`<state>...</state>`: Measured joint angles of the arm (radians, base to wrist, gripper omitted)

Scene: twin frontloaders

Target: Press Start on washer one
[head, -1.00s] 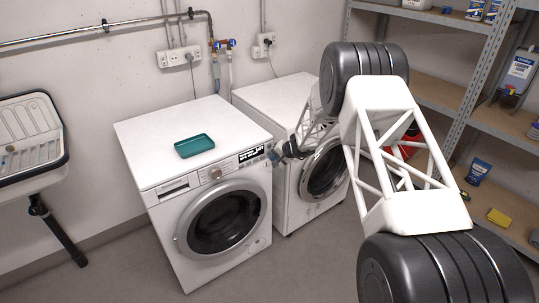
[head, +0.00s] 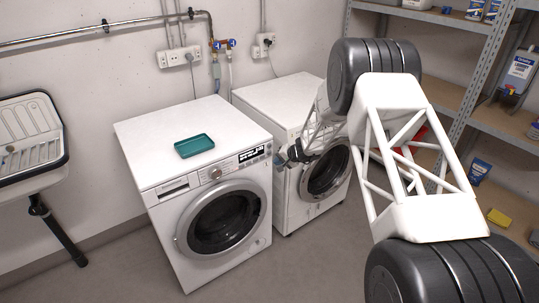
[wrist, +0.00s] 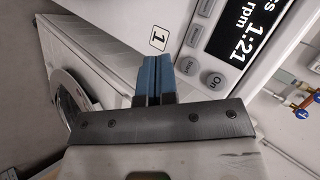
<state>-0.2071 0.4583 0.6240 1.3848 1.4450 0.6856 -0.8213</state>
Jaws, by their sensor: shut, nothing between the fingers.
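Washer one (head: 158,215) is the left white front-loader in the head view, its round door shut. Its panel also shows in the wrist view, with a label "1" (wrist: 158,40) and a lit display (wrist: 240,28) reading 1:21. The Start button (wrist: 187,65) lies beside the On button (wrist: 213,80). My gripper (head: 281,158) is just off the right end of washer one's panel in the head view. In the wrist view its blue fingers (wrist: 154,68) are shut and empty, with their tips left of Start. They appear apart from the panel; the exact gap is unclear.
A second white front-loader (head: 262,95) stands to the right, partly behind my arm. A teal tray (head: 194,145) lies on washer one. A sink (head: 30,135) is at left and metal shelves (head: 470,90) are at right. The floor in front is clear.

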